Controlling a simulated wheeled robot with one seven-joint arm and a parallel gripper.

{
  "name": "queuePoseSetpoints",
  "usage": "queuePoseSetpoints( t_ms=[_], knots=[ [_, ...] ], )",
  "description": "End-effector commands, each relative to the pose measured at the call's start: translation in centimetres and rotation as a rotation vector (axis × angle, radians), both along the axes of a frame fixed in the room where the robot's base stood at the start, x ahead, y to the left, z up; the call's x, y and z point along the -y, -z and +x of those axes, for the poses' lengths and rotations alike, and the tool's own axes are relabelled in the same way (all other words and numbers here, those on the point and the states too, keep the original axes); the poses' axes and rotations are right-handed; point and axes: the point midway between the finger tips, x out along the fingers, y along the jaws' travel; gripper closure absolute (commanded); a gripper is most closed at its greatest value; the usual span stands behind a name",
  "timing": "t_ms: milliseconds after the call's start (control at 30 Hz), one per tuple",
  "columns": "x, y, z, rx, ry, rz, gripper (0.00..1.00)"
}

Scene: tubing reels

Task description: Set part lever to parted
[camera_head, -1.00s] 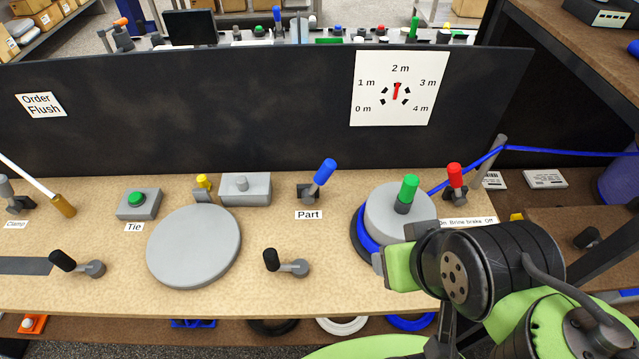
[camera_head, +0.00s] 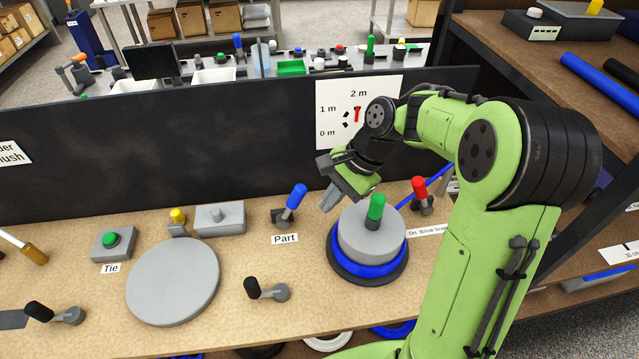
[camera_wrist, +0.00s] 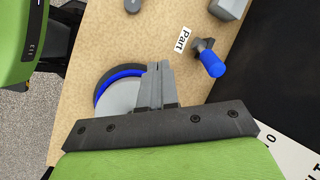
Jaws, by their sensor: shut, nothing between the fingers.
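The part lever has a blue handle (camera_head: 297,195) on a dark bracket, behind the "Part" label (camera_head: 285,239). Its handle leans up and to the right in the head view. My gripper (camera_head: 327,205) is above the bench, just right of the lever and apart from it, with its fingers pointing down and left. The fingers are together and hold nothing. In the wrist view the shut fingers (camera_wrist: 155,87) are in front of the reel, and the blue lever (camera_wrist: 212,64) is to their right, with clear space between.
A grey reel with a green knob (camera_head: 376,208) and blue tubing (camera_head: 368,268) stands below my gripper. A red-handled brake lever (camera_head: 418,188) is to its right. A black panel (camera_head: 150,150) with a dial card (camera_head: 335,100) rises behind. A grey disc (camera_head: 172,282) lies left.

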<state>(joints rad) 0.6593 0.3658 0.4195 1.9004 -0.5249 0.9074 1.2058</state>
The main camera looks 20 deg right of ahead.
Motion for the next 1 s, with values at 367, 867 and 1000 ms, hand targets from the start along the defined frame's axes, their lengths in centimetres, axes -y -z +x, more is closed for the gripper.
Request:
queuePoseSetpoints(
  t_ms=[367, 867, 1000],
  knots=[
    [6.5, 2.1, 6.4, -0.314, 0.538, 0.603, 1.00],
    [9.8, 5.5, 7.4, -0.414, 0.698, 0.819, 1.00],
    [9.8, 5.4, 7.4, -0.414, 0.697, 0.818, 1.00]
  ],
)
